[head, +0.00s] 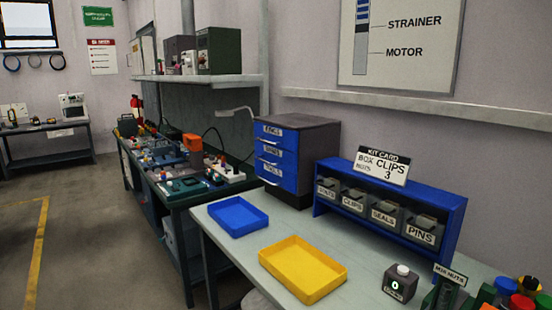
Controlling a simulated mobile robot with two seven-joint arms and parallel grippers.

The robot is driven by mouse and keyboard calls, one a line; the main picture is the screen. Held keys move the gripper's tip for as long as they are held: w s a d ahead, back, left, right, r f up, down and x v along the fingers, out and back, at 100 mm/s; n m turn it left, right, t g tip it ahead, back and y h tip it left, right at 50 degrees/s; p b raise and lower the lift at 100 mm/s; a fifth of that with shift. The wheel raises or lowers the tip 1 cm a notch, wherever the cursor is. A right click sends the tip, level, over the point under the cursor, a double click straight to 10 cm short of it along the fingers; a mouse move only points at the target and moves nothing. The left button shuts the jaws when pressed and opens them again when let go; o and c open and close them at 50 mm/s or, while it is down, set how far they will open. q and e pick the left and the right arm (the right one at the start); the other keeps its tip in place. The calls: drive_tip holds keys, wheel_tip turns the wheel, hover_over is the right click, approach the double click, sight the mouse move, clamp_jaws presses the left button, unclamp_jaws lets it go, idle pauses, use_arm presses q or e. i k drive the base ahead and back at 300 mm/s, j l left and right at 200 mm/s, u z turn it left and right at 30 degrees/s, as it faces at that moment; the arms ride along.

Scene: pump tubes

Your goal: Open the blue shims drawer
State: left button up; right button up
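A small grey cabinet with blue drawer fronts (297,157) stands on the workbench, left of the blue bin rack. It has three stacked drawers, each with a white label and a pale handle. The middle drawer (287,158) has a label that seems to read SHIMS, though the lettering is small and blurred. The top drawer (290,138) and the bottom drawer (290,179) have other labels that are hard to read. All three fronts look flush and closed. Neither of my grippers is in view.
A blue tray (265,222) and a yellow tray (336,272) lie empty in front of the cabinet. A blue rack (459,207) with labelled bins and a kit card (383,166) stands to the right. A small device (400,282) and coloured caps are at the lower right.

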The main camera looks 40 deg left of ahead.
sight(271, 154)
drive_tip(key=j+u, duration=0.1)
drive_tip(key=j, duration=0.4)
drive_tip(key=i+j, duration=0.15)
drive_tip(key=j, duration=0.35)
drive_tip(key=j+u, duration=0.15)
drive_tip(key=j, duration=0.35)
drive_tip(key=i+j+u, duration=0.1)
drive_tip(key=j, duration=0.4)
drive_tip(key=i, duration=0.1)
